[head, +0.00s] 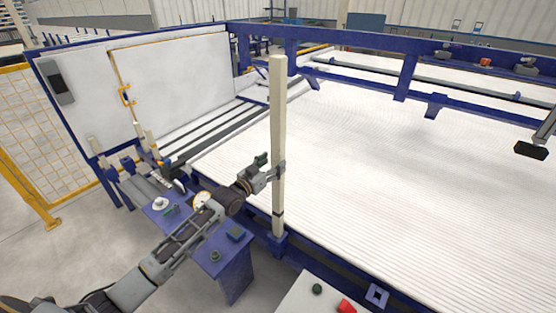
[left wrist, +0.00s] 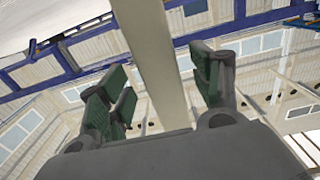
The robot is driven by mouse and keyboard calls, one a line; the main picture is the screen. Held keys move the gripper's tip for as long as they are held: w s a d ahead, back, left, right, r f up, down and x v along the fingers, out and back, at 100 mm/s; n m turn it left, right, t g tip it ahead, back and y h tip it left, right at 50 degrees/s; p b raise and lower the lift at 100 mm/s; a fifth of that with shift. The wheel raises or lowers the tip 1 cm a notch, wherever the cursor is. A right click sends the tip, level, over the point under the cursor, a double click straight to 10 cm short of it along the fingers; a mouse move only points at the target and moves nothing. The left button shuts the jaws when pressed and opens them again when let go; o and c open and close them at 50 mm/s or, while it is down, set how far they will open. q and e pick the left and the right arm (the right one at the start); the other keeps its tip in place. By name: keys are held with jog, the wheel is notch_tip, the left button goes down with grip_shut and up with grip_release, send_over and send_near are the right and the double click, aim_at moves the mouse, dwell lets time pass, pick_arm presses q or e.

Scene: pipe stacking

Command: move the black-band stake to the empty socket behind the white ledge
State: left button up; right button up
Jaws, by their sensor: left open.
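The cream stake (head: 278,120) stands upright in a blue socket (head: 279,243), with a thin dark band low on its shaft. My left gripper (head: 271,170) is at the stake's lower half in the head view. In the left wrist view the stake (left wrist: 155,60) passes between the green-padded fingers of my left gripper (left wrist: 160,92). The fingers are open, with gaps on both sides of the stake. The white ledge (head: 312,299) is at the bottom of the head view. An empty blue socket (head: 377,294) shows just beyond its right side. My right gripper is not in view.
The ledge carries a green button and a red button (head: 346,306). A blue stand (head: 230,262) with controls is below my left arm. A wide white ribbed bed (head: 400,170) with a blue frame fills the right. White panels and a yellow mesh fence (head: 25,125) are at left.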

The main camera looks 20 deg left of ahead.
aim_at(275, 161)
pick_arm(q)
jog(key=shift+x, duration=1.9)
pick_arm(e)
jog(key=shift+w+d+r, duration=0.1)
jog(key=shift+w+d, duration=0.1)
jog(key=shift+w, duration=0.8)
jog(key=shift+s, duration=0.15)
